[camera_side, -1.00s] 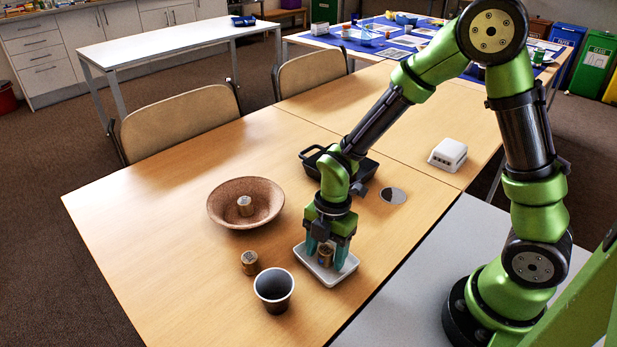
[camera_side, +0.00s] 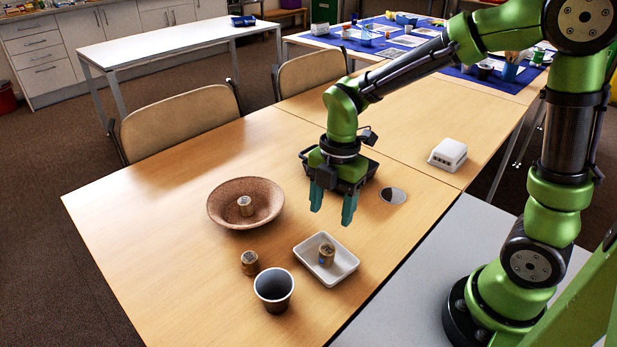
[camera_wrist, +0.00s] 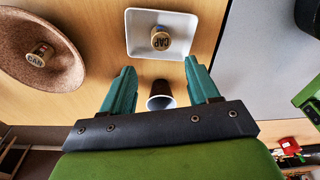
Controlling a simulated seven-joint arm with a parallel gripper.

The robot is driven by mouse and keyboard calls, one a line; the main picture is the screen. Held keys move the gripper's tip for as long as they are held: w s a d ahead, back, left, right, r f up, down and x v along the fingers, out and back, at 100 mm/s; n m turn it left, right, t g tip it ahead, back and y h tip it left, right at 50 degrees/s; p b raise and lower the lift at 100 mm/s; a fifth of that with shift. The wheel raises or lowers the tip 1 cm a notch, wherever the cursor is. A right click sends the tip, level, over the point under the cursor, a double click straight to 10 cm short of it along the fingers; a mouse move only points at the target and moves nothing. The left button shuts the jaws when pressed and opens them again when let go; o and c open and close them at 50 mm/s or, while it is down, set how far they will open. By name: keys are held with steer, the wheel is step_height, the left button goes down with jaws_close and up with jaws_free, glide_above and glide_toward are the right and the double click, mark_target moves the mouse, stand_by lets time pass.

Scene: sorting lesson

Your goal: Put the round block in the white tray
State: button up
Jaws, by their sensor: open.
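The white tray (camera_side: 342,267) sits on the wooden table near its front edge. A small tan block (camera_side: 326,257) stands upright inside it; in the wrist view this block (camera_wrist: 160,40) has a round top lettered "CAP". A second block (camera_side: 245,207) stands in the brown bowl (camera_side: 222,215); its top reads "CAN" in the wrist view (camera_wrist: 38,56). A third block (camera_side: 250,264) stands on the table left of the tray; I cannot clearly tell its shape. My gripper (camera_side: 332,208) is open and empty, raised above the table behind the tray, fingers pointing down.
A dark-lined cup (camera_side: 274,290) stands in front of the third block, left of the tray. A black container (camera_side: 308,158) is behind my gripper. A grey disc (camera_side: 393,196) and a white box (camera_side: 448,154) lie to the right. The table's left part is clear.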

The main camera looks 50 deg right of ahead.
steer(key=s+d+r+m+t, duration=0.2)
steer(key=r+m, duration=0.4)
steer(key=m, duration=0.6)
steer(key=s+d+r+m+t, duration=0.2)
steer(key=s+r+m+t, duration=0.3)
steer(key=m, duration=0.7)
steer(key=shift+s+d+r+y, duration=0.2)
steer(key=shift+s+r+y, duration=0.1)
steer(key=shift+s+r, duration=0.4)
